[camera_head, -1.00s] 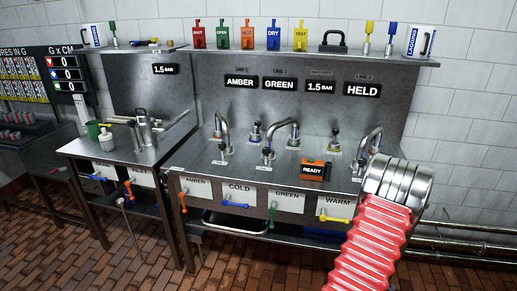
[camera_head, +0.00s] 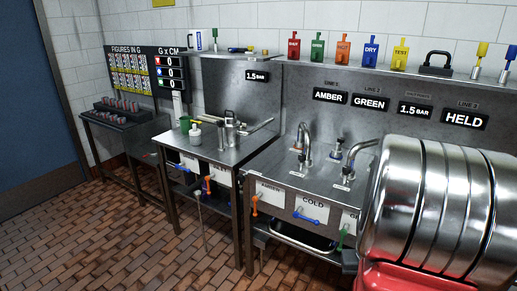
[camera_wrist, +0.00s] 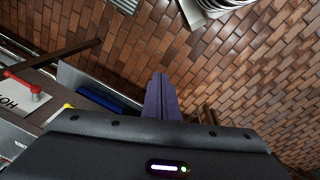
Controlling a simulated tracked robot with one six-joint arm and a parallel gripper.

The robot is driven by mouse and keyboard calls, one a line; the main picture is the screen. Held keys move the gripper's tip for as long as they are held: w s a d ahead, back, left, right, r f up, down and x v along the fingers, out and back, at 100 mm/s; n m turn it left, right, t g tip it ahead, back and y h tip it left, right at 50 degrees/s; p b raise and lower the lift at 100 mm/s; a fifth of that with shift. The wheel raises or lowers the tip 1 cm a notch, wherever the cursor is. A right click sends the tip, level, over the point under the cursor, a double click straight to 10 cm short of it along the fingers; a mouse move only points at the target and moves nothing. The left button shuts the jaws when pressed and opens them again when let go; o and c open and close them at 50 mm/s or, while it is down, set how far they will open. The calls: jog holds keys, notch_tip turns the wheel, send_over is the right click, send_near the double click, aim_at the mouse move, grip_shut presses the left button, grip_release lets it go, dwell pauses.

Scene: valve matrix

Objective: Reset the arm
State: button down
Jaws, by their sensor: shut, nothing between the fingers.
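My gripper (camera_wrist: 160,80) shows in the wrist view with its two dark fingers together and nothing between them. It points over the brown brick floor (camera_wrist: 215,75). My gripper is not visible in that view.
A second steel bench (camera_head: 225,150) with a press-like fixture stands left of the sink bench. A dark rack table (camera_head: 115,128) stands further left. In the wrist view, a red handle (camera_wrist: 22,85) and a blue bar (camera_wrist: 103,100) lie left of the fingers. Brick floor (camera_head: 120,230) in front is clear.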

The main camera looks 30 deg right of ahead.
jog(key=w+a+r+n+t, duration=0.1)
jog(key=a+r+n+t, duration=0.1)
jog(key=a+r, duration=0.5)
jog(key=w+a+r+n+t+y, duration=0.1)
jog(key=a+r, duration=0.6)
jog(key=a, duration=1)
jog(key=w+a+r+n+t, duration=0.2)
jog(key=a+r, duration=0.4)
jog(key=a, duration=0.6)
jog(key=w+n, duration=0.1)
jog(key=n, duration=0.1)
jog(key=shift+r+n+t+y, duration=0.3)
jog(key=shift+r+n, duration=0.1)
jog(key=shift+d, duration=0.1)
